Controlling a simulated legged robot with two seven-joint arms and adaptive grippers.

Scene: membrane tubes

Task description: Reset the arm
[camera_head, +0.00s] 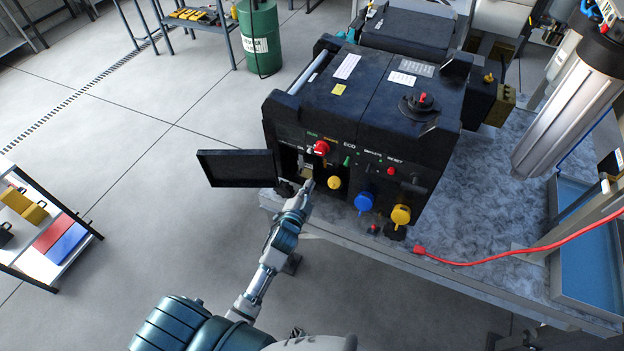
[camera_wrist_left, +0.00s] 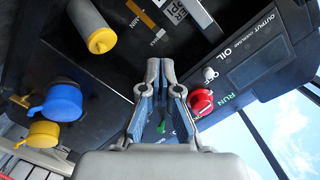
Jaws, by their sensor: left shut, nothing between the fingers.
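My left arm reaches up from the bottom of the head view to the front of a black machine (camera_head: 365,100). My left gripper (camera_head: 309,184) is at the machine's front face, beside the open compartment and left of a yellow knob (camera_head: 334,183). In the left wrist view the gripper (camera_wrist_left: 160,64) is shut, its fingertips close together with nothing between them. A red knob (camera_wrist_left: 201,102) shows to the right of the fingers, and a yellow cylinder (camera_wrist_left: 100,40) to the upper left. My right gripper is not in view.
A black door (camera_head: 235,168) hangs open at the machine's left. Blue (camera_head: 364,202) and yellow (camera_head: 401,215) knobs stick out low on its front. A red cable (camera_head: 480,263) crosses the table (camera_head: 500,215). A green barrel (camera_head: 260,38) stands behind.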

